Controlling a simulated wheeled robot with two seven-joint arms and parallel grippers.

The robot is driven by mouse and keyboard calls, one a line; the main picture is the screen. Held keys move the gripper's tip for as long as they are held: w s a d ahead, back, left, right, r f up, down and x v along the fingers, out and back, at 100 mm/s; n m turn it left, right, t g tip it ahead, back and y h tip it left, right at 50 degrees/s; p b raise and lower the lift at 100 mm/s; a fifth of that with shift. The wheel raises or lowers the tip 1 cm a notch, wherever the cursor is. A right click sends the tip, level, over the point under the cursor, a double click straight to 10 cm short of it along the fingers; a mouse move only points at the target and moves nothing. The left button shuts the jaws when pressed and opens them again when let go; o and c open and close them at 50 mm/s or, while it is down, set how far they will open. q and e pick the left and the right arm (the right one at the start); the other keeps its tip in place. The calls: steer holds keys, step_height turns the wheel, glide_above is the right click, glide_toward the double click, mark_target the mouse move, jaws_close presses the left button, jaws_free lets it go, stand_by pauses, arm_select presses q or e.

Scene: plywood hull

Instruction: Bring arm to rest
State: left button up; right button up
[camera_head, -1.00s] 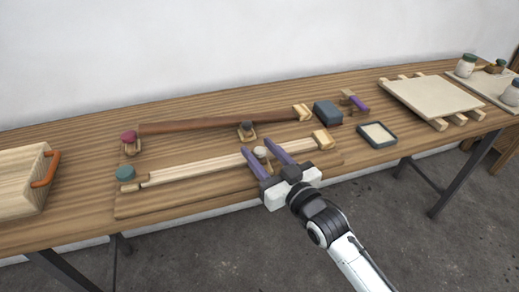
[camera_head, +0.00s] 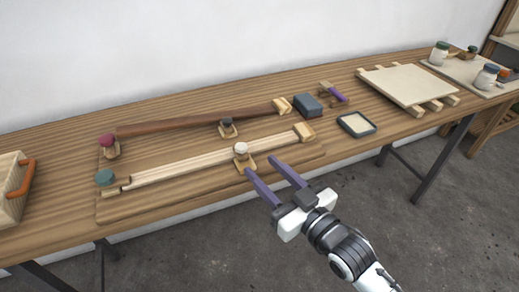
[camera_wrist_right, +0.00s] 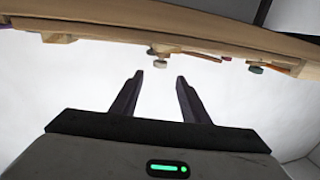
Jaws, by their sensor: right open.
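My right gripper (camera_head: 267,173) is open, with two purple fingers spread and nothing between them. It is in front of the workbench (camera_head: 200,222), close to its front edge in the head view. The fingertips appear just right of a clamp with a cream knob (camera_head: 241,149) on the pale wooden strip (camera_head: 200,163). In the right wrist view the open fingers (camera_wrist_right: 159,77) show against a pale background, with the bench edge (camera_wrist_right: 200,38) across the top. My left gripper is not in view.
A dark wooden strip (camera_head: 195,122) lies behind the pale one, with knobbed clamps along both. A dark blue block (camera_head: 307,105), a shallow tray (camera_head: 370,130) and a pale board on slats (camera_head: 408,82) are to the right. A wooden box (camera_head: 10,200) with an orange handle is at the left.

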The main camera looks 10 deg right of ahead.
steer(key=s+d+f+m+g+h, duration=0.1)
steer(key=s+d+f+g, duration=0.3)
steer(key=s+f, duration=0.7)
steer(key=s+d+f+m+g+h, duration=0.2)
steer(key=s+f, duration=0.9)
steer(key=f, duration=0.6)
steer(key=shift+d+g+h, duration=0.9)
steer(key=shift+d+h, duration=0.1)
steer(key=shift+h, duration=0.2)
steer(key=shift+w, duration=0.1)
stand_by(0.7)
